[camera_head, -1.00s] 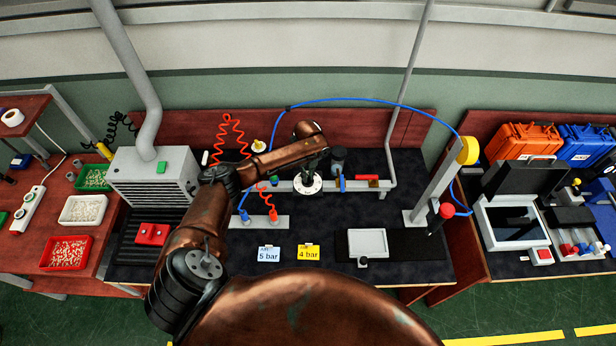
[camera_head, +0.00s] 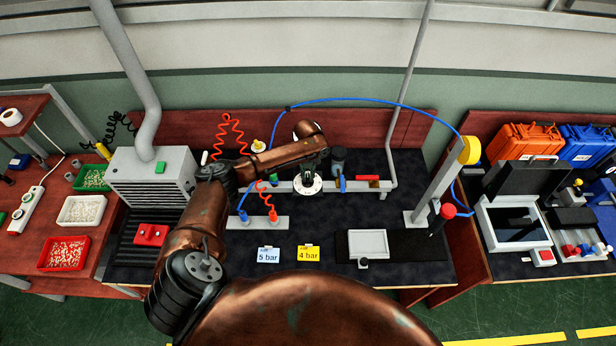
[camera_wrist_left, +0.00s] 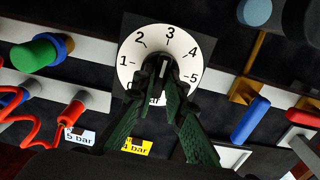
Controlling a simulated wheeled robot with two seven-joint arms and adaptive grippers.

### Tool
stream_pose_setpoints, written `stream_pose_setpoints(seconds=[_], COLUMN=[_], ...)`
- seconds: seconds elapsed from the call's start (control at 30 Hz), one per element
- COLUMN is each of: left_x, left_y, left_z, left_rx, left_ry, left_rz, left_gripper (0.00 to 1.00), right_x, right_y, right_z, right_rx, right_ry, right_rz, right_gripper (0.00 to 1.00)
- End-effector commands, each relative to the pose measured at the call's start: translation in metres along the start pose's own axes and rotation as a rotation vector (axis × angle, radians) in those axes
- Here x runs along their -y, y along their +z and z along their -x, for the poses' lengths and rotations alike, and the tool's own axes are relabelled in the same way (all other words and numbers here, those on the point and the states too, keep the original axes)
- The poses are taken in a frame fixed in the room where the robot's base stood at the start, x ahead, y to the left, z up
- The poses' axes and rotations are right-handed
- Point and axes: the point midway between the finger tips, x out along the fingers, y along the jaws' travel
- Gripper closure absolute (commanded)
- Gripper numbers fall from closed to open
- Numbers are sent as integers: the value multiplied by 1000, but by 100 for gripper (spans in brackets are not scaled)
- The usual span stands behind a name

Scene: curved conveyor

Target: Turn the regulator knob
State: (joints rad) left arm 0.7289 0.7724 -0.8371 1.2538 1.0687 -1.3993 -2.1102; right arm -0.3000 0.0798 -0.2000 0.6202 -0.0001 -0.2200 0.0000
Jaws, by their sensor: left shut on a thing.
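The regulator's round white dial (camera_head: 315,187) stands at the back middle of the dark bench. In the left wrist view the dial (camera_wrist_left: 142,72) shows the numbers 1 to 5, with its lower lettering partly hidden by my fingers. The dark knob (camera_wrist_left: 164,68) is at its centre, with a pale mark pointing roughly toward the 3. My left gripper (camera_wrist_left: 163,84) is shut on the knob, a dark green finger on each side. In the head view my left gripper (camera_head: 307,176) is over the dial and hides the knob. My right gripper is not in view.
A blue-handled valve (camera_wrist_left: 250,122) sits right of the dial. A red coiled hose (camera_head: 232,135) and blue hose (camera_head: 370,101) are nearby.

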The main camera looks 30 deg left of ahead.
Motion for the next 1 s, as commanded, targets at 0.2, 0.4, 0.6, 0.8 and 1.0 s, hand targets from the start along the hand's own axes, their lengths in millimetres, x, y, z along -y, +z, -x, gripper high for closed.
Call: stream_pose_setpoints(seconds=[0.2, 0.4, 0.6, 0.8, 1.0], left_x=[1, 0, 0, 0, 0], left_y=[1, 1, 0, 1, 2], left_z=[1, 1, 1, 2, 25], left_rx=[3, 2, 1, 1, 3], left_ry=[-2, -2, -1, -1, -3], left_rz=[1, 2, 2, 2, 2], left_gripper=[100, 78, 71, 71, 71], right_x=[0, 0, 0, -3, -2], right_y=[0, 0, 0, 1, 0], right_z=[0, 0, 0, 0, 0], right_rx=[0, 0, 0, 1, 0], right_ry=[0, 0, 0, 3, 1], right_rz=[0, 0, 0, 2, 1], right_gripper=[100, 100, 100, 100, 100])
